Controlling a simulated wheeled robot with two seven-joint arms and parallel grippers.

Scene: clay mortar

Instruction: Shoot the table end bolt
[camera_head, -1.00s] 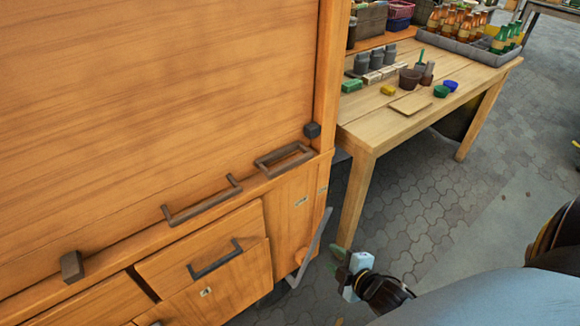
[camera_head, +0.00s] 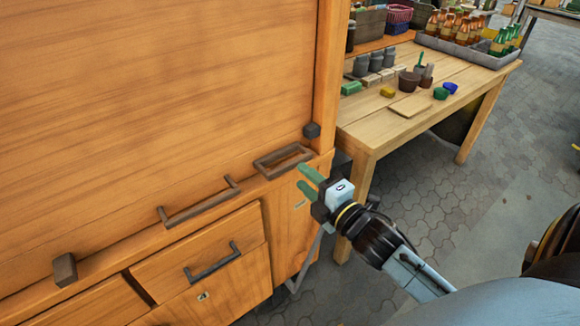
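A wooden cabinet (camera_head: 160,100) with a large upright panel fills the left side. Along the ledge at the panel's foot are a brown bar handle (camera_head: 200,203), a brown rectangular frame fitting (camera_head: 283,157) and a dark block (camera_head: 65,270). Another dark block (camera_head: 312,130) sits at the panel's lower right corner, by the table. I cannot tell which of these fittings is the table end bolt. My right gripper (camera_head: 303,177) has two green fingers, apart and empty. It appears just below the frame fitting, in front of the cabinet's right end; contact cannot be told. My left gripper is not in view.
A wooden table (camera_head: 367,140) stands right of the cabinet, with pots, blocks and a thin board (camera_head: 411,106) on it. A grey tray of bottles (camera_head: 470,48) is at its far end. Drawers with a dark handle (camera_head: 213,262) are below the ledge. Paved floor is open at right.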

